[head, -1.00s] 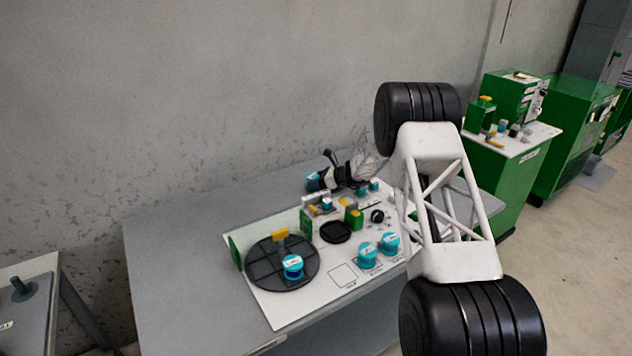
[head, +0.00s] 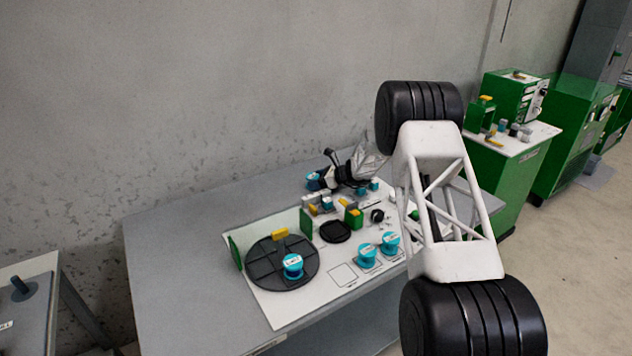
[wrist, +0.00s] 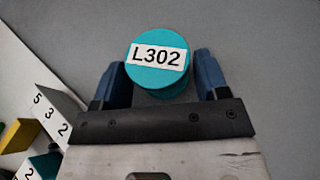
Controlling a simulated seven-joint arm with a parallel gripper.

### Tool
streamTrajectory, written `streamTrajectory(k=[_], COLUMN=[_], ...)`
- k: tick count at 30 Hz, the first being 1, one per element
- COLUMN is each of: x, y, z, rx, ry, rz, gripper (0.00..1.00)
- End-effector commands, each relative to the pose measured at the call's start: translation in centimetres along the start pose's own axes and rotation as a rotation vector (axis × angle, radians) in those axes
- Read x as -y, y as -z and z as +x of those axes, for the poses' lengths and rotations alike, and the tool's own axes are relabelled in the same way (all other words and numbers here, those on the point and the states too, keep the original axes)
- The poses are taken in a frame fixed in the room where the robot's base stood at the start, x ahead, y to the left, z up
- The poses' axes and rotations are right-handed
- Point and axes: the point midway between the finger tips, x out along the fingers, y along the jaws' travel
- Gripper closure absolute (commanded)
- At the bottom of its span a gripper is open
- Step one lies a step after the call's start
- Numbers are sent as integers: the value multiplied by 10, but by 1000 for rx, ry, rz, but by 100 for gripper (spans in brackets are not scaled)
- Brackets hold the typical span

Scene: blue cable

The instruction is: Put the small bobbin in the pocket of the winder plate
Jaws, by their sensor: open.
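A teal bobbin (wrist: 158,60) with a white label reading L302 is between the two blue fingers of my gripper (wrist: 161,70) in the wrist view. The fingers are open, with a gap on each side of it. In the head view this bobbin (head: 312,178) shows small at my gripper (head: 320,182), over the grey table behind the white board. A large black round plate (head: 262,272), apparently the winder plate, lies at the board's left end. A larger teal bobbin (head: 292,263) sits on it. I cannot make out which recess is the pocket.
Two teal bobbins (head: 367,252) (head: 390,242) stand on the white board (head: 285,312) near its front edge. A small black dish (head: 335,232), green blocks (head: 306,222) and several small parts crowd its middle. The grey table (head: 180,265) is clear at left.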

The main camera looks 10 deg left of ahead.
Motion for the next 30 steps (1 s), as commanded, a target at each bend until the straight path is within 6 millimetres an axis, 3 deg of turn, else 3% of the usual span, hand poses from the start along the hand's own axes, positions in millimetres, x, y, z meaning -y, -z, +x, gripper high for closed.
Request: streamTrajectory(k=[21, 30], x=[0, 0], y=[1, 0], z=[-99, -117], rx=[0, 0], ry=[1, 0], rz=[1, 0], gripper=[32, 32])
